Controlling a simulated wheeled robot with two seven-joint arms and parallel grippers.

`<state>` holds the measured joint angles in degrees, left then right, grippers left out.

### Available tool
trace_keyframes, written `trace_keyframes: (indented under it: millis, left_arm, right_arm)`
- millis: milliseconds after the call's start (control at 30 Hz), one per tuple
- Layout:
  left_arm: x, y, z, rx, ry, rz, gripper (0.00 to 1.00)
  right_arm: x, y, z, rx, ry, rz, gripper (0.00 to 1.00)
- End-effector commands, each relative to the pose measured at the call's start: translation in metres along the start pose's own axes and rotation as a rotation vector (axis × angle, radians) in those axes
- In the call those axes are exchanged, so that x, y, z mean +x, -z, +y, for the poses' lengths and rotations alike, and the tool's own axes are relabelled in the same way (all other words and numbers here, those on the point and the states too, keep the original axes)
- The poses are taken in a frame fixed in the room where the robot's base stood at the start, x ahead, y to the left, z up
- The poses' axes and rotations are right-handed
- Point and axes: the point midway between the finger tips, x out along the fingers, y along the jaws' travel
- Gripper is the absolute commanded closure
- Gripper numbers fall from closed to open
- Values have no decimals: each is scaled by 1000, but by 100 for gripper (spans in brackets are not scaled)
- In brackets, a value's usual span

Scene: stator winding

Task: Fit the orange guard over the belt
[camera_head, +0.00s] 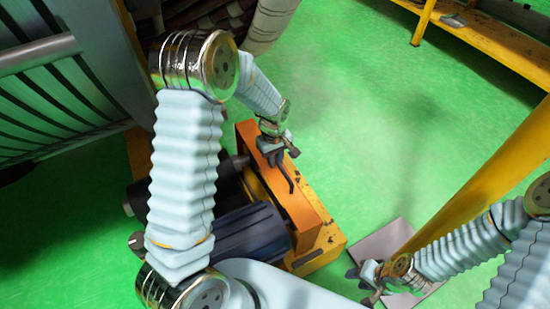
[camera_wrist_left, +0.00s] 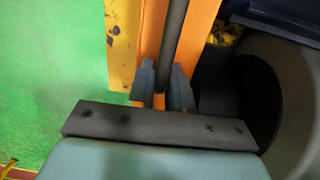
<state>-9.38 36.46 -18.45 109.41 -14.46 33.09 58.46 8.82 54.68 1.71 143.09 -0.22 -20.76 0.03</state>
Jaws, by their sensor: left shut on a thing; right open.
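The orange guard (camera_head: 306,205) is a long box shape lying along the yellow frame of the machine (camera_head: 327,240), with a dark bar handle (camera_head: 287,178) on its face. My left gripper (camera_head: 273,155) is shut on this handle. In the left wrist view the fingers (camera_wrist_left: 166,92) sit on either side of the dark handle (camera_wrist_left: 174,45), with the orange guard (camera_wrist_left: 203,22) behind it. Whether the guard touches the frame I cannot tell. The belt is not visible. My right gripper (camera_head: 368,281) is open, low at the right, away from the guard.
A dark ribbed motor (camera_head: 245,232) lies beside the guard, partly behind my left arm. A grey plate (camera_head: 386,245) lies on the floor near my right gripper, with a yellow post (camera_head: 490,190) beside it. A yellow bench (camera_head: 490,38) stands at the top right. Green floor between is clear.

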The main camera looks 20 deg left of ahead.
Motion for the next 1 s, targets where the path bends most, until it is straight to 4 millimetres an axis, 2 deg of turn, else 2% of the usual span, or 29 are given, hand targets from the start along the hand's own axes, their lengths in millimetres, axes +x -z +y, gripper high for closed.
trace_keyframes:
  millis: [1000]
  left_arm:
    - [13,0,0,0,-3,2,100]
  right_arm:
    - [10,0,4,0,0,0,57]
